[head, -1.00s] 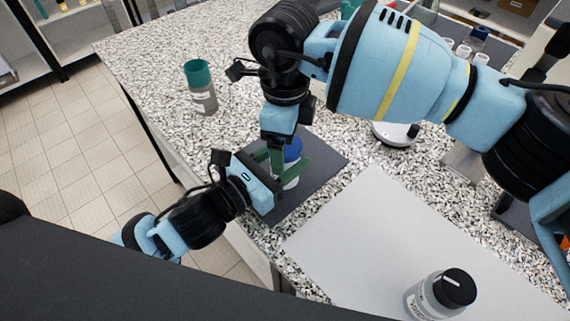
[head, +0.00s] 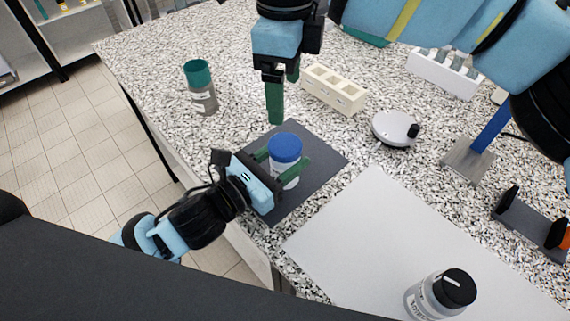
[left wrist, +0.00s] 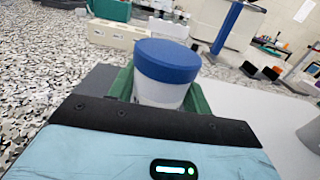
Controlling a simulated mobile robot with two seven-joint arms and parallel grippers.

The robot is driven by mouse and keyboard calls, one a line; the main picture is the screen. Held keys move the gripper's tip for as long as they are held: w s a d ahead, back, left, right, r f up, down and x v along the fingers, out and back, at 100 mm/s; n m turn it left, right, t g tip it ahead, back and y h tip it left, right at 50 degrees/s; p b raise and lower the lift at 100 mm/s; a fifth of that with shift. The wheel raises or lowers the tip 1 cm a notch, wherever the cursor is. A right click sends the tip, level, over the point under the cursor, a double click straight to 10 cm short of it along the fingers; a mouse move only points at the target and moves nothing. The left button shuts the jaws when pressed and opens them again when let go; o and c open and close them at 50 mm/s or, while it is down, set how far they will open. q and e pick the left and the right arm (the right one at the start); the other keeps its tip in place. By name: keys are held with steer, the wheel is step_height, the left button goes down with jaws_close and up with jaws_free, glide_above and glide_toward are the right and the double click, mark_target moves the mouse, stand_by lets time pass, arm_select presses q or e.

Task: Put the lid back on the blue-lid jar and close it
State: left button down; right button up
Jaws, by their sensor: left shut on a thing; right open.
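The blue-lid jar (head: 289,172) stands upright on the dark grey mat (head: 318,172), with its blue lid (head: 285,147) on top. In the left wrist view the lid (left wrist: 167,60) sits level on the white jar body (left wrist: 160,93); I cannot tell how tight it is. My left gripper (head: 283,168) is shut on the jar body from the side, its green fingers on either side below the lid. My right gripper (head: 275,100) is above and behind the jar, pointing down, apart from the lid and empty.
A teal-lid jar (head: 201,88) stands at the back left. A cream rack (head: 333,90), a round white device (head: 394,128) and a stand with a blue post (head: 490,130) are behind and right. A black-lid jar (head: 440,295) stands on the pale sheet at front.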

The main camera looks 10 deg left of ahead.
mark_target(274, 166)
arm_select(q)
steer(key=c, duration=0.6)
jaws_free()
steer(key=b+v, duration=0.1)
steer(key=v, duration=0.5)
steer(key=shift+s+a+f, duration=0.15)
steer(key=shift+s+a, duration=0.4)
steer(key=shift+s, duration=0.2)
arm_select(e)
steer(key=shift+w+f, duration=0.15)
steer(key=shift+f, duration=1.15)
